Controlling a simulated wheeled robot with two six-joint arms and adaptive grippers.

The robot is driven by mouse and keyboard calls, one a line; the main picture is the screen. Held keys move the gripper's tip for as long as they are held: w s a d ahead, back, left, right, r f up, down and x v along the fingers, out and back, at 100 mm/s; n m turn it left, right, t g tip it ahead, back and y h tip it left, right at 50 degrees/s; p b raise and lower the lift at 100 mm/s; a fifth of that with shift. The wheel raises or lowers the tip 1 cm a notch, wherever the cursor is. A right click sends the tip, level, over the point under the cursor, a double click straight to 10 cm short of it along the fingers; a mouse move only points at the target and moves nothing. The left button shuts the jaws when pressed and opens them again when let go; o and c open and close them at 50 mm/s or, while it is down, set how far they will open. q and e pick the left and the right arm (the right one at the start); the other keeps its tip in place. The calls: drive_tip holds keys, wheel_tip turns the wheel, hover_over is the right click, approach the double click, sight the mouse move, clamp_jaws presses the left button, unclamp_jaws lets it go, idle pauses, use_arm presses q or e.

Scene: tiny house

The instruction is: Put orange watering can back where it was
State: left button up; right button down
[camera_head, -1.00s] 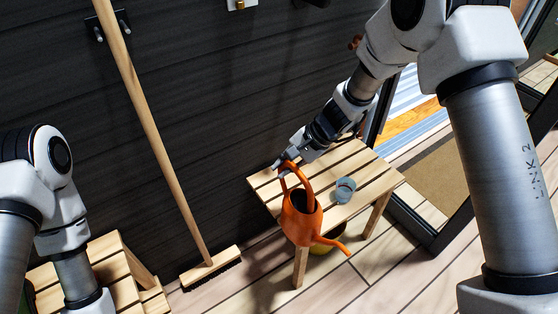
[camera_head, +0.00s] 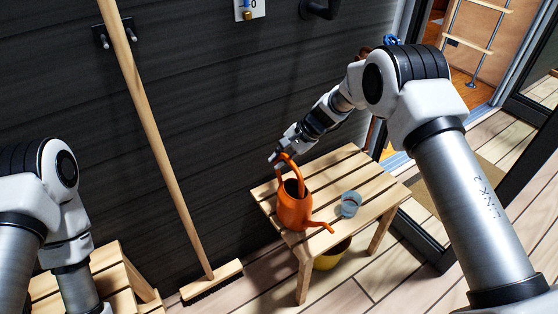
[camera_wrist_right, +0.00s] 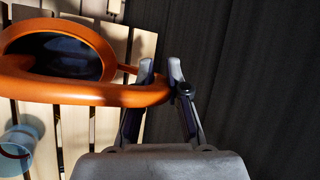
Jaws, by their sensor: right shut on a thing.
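The orange watering can (camera_head: 294,207) is upright over the left part of the slatted wooden table (camera_head: 377,195), its spout pointing right. Whether its base touches the slats I cannot tell. My right gripper (camera_head: 280,160) is shut on the can's handle at the top. In the right wrist view the handle (camera_wrist_right: 90,92) runs to between the fingers (camera_wrist_right: 160,84), and the can's dark opening (camera_wrist_right: 62,57) shows behind it. My left arm is at the left edge of the head view; its gripper is out of the frame.
A clear blue glass (camera_head: 350,204) stands on the table right of the can, close to the spout. A yellow pot (camera_head: 332,256) is under the table. A broom (camera_head: 162,150) leans on the dark wall. A wooden step stool (camera_head: 112,275) is at lower left.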

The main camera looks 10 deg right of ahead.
drive_tip(key=shift+r, duration=0.2)
drive_tip(key=shift+f, duration=0.15)
drive_tip(key=c, duration=1.2)
unclamp_jaws()
drive_tip(key=shift+o, duration=0.2)
drive_tip(key=shift+s, duration=0.1)
drive_tip(key=shift+d+r, duration=0.1)
drive_tip(key=shift+r, duration=0.2)
drive_tip(key=p+v, duration=0.2)
drive_tip(key=v, duration=0.9)
drive_tip(key=shift+r+p, duration=0.2)
drive_tip(key=shift+p, duration=0.15)
drive_tip(key=shift+d, duration=0.1)
